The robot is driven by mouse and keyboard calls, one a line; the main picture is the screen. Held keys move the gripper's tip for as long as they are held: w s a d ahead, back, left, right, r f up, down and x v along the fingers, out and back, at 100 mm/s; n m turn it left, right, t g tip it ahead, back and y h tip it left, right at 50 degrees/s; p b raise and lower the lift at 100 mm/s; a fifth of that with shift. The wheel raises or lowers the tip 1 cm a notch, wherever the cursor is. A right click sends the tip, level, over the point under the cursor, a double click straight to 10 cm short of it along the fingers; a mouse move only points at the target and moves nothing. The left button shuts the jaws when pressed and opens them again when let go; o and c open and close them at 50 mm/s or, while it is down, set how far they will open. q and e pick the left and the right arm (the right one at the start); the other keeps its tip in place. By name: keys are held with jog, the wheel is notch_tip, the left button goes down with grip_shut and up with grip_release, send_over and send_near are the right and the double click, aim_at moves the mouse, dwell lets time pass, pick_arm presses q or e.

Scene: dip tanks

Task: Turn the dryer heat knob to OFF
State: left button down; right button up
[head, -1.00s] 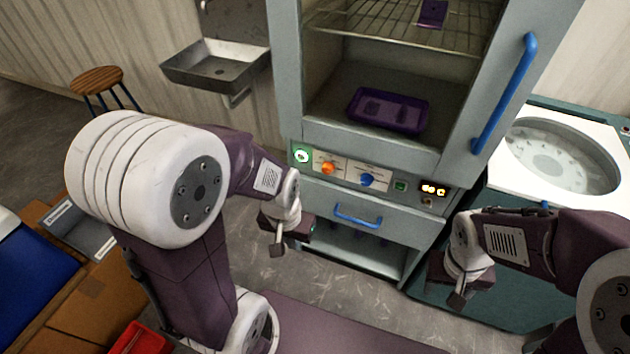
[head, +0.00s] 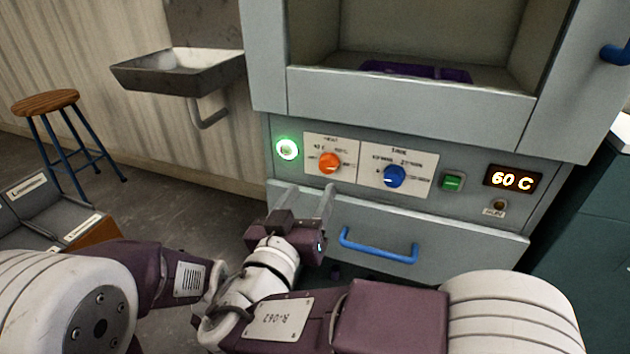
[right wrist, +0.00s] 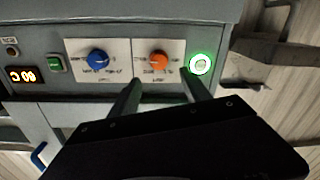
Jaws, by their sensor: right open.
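The dryer's heat knob (head: 330,163) is the orange one on a white label plate on the front panel. Its pointer is too small to read. In the right wrist view, which is upside down, the orange knob (right wrist: 158,60) sits just beyond and between the fingertips. My right gripper (head: 306,197) is open and empty, its fingers pointing at the panel just below and left of the knob, apart from it. It also shows in the right wrist view (right wrist: 160,90). The display (head: 512,180) reads 60 C. My left gripper is hidden behind my right arm.
A blue knob (head: 394,176) sits right of the orange one. A lit green ring button (head: 287,149) is left of it, and a green switch (head: 452,182) further right. A blue drawer handle (head: 378,246) juts out below. A sink (head: 180,75) hangs at left.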

aim_at(326, 166)
jog(key=b+x, duration=0.2)
jog(key=x, duration=0.7)
jog(key=shift+d, duration=0.1)
jog(key=shift+c, duration=0.2)
jog(key=shift+f, duration=0.1)
grip_shut()
